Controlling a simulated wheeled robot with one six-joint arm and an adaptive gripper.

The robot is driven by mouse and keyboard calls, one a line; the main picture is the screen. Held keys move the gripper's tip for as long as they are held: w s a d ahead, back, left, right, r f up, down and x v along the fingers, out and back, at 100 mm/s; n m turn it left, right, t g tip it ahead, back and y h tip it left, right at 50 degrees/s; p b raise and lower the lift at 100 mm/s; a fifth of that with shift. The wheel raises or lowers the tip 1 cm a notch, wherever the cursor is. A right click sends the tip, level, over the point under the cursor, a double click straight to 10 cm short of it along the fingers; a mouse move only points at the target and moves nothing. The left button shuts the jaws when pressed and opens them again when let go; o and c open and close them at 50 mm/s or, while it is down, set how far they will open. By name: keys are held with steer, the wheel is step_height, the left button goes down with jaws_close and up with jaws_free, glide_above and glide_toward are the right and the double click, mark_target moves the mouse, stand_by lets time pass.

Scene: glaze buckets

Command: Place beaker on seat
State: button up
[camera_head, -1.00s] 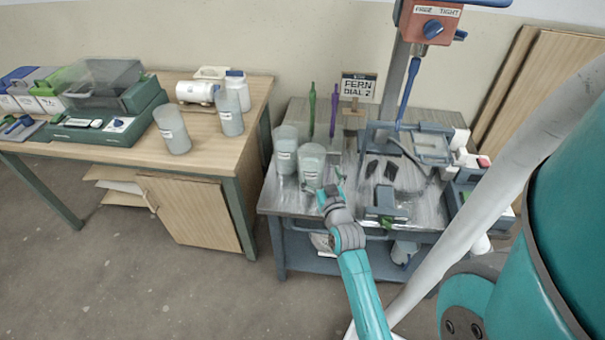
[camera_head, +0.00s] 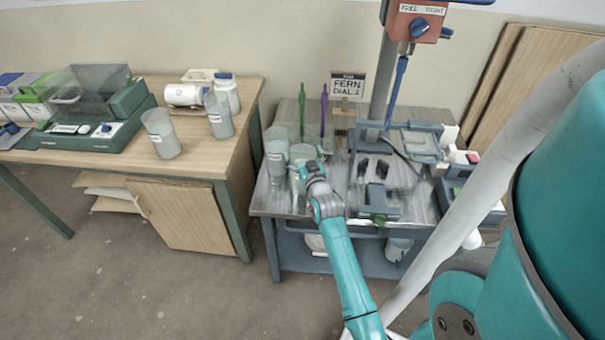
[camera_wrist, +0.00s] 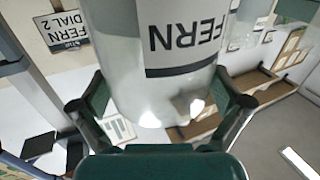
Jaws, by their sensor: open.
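A translucent beaker (camera_head: 302,153) with pale contents stands upright on the steel bench, partly hidden by my gripper (camera_head: 313,172). In the wrist view the same beaker (camera_wrist: 160,90) fills the middle, with an inverted FERN label. The open fingers of my gripper (camera_wrist: 160,104) lie on either side of it; I cannot tell whether they touch it. A second beaker (camera_head: 276,155) stands just left of it. A likely seat is the spot between two dark upright pads (camera_head: 376,170) on the bench, right of my gripper; it is empty.
A post carries an orange mixer head (camera_head: 417,22) with a blue paddle (camera_head: 396,90) hanging over the bench. A FERN DIAL 2 sign (camera_head: 347,86) stands behind. Green and purple sticks stand at the bench's back. The wooden desk (camera_head: 205,145) holds two more beakers and white jars.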

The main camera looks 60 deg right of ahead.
steer(key=shift+r, duration=0.1)
steer(key=c, duration=1.6)
steer(key=shift+r, duration=0.15)
